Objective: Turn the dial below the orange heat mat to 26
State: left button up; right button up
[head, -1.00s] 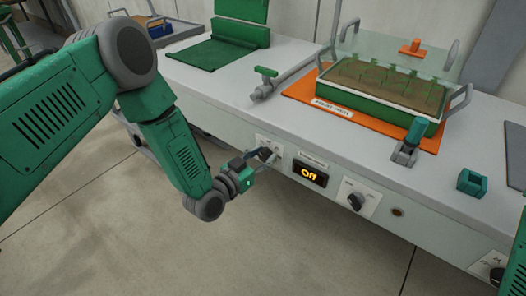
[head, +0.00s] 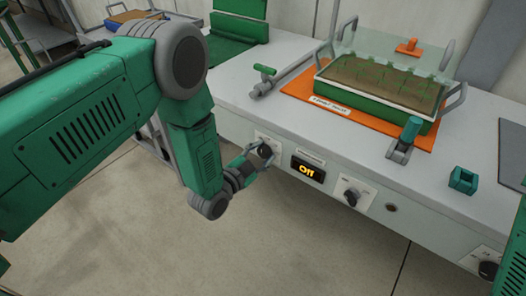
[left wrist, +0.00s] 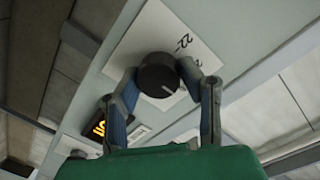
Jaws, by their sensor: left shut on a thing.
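The orange heat mat (head: 300,88) lies on the bench under a green tray of seedlings (head: 375,102). Several dials sit on the front panel below. My left gripper (head: 258,153) is at the left black dial (head: 265,150), left of the display (head: 308,170), which reads "Off". In the left wrist view its two fingers are shut on the sides of this black dial (left wrist: 158,76). Another dial (head: 352,197) is right of the display. My right gripper is out of view.
A lever with a teal handle (head: 410,130) and a teal block (head: 463,180) are on the bench top. A pipe with a green handle (head: 265,72) lies left of the mat. A further dial (head: 488,269) is at lower right. The floor before the panel is clear.

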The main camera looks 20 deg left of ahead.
pick_arm(q)
jog(key=shift+s+f, duration=0.15)
jog(key=shift+f, duration=0.1)
jog(key=o, duration=1.1)
jog(key=shift+o, duration=0.2)
jog(key=shift+w, duration=0.2)
jog(key=shift+s+r, duration=0.15)
jog(key=v, duration=1.1)
jog(key=shift+s+a, duration=0.2)
jog(key=shift+s, duration=0.15)
jog(key=s+a+f+n+g+y, duration=0.2)
jog(key=s+g, duration=0.3)
jog(key=s, duration=0.3)
jog(key=s+a+f+n+g+y, duration=0.2)
jog(key=s+f+n+g, duration=0.3)
jog(key=s, duration=0.4)
jog(key=s+a+f+n+g+y, duration=0.1)
jog(key=s+a+f+n+g, duration=0.2)
jog(key=s, duration=0.5)
jog(key=n+g, duration=0.1)
jog(key=g, duration=0.1)
jog(key=shift+s+a+f+g+y, duration=0.25)
jog(key=shift+f+g+y, duration=0.05)
jog(key=shift+f+y, duration=0.1)
